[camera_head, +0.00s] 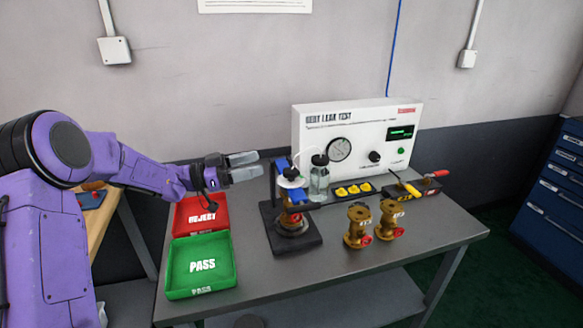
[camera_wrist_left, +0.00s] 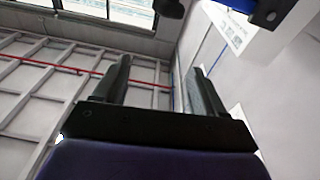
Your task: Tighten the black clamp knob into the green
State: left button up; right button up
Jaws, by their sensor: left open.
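My left gripper (camera_head: 257,164) is open and empty, its fingers pointing right, just left of the top of the clamp fixture. In the left wrist view its two dark fingers (camera_wrist_left: 160,82) stand apart with nothing between them. The clamp fixture has a blue top bar (camera_head: 282,164), a dark base plate (camera_head: 280,243) and a brass valve (camera_head: 291,219) standing in it. A small black knob (camera_head: 291,173) shows above a white disc at the fixture's top; it looks like the clamp knob. No green mark on it can be made out. My right gripper is not in view.
A clear bottle with a black cap (camera_head: 320,180) stands close right of the fixture. The white leak tester (camera_head: 340,128) is behind. Two brass valves (camera_head: 357,227) (camera_head: 389,220) stand to the right. The red REJECT tray (camera_head: 202,226) and green PASS tray (camera_head: 203,292) lie left.

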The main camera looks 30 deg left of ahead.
aim_at(291, 170)
pick_arm(q)
jog(key=shift+y, duration=0.7)
jog(key=w+d+f, duration=0.1)
jog(key=w+d, duration=0.1)
jog(key=w+d+f+p, duration=0.1)
jog(key=w+d, duration=0.2)
jog(key=w+d+f+p, duration=0.1)
jog(key=w+d, duration=0.1)
jog(key=d, duration=0.1)
jog(key=shift+w+f, duration=0.2)
jog(key=shift+f, duration=0.2)
